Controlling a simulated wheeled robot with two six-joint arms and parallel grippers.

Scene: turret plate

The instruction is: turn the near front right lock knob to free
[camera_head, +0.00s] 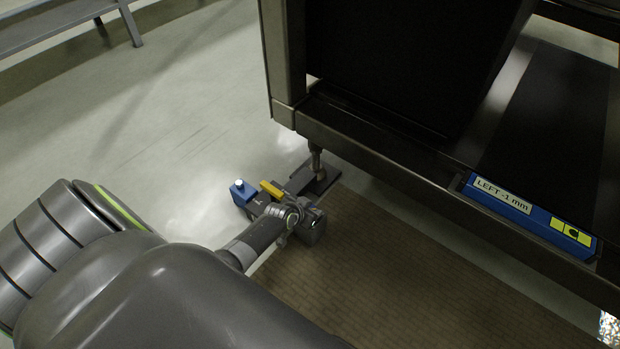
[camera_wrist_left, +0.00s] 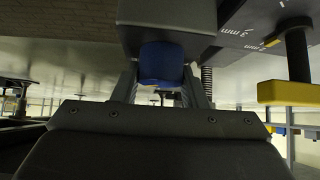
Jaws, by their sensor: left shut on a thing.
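My left gripper (camera_wrist_left: 162,85) is shut on a blue knob (camera_wrist_left: 162,62), with one finger on each side of it. The knob sits against the end of a grey block (camera_wrist_left: 165,14) in the left wrist view. I cannot read its turn position. In the head view my left gripper (camera_head: 300,214) is low, beside the foot of the dark frame, and the held knob cannot be made out there. My right gripper is not in view.
A yellow bar (camera_head: 271,189) and a blue block with a white top (camera_head: 240,190) are close by; a yellow part (camera_wrist_left: 290,93) also shows in the left wrist view. The dark frame (camera_head: 375,150) overhangs at right, carrying a blue label bar (camera_head: 515,212). Open floor (camera_head: 190,120) is at left.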

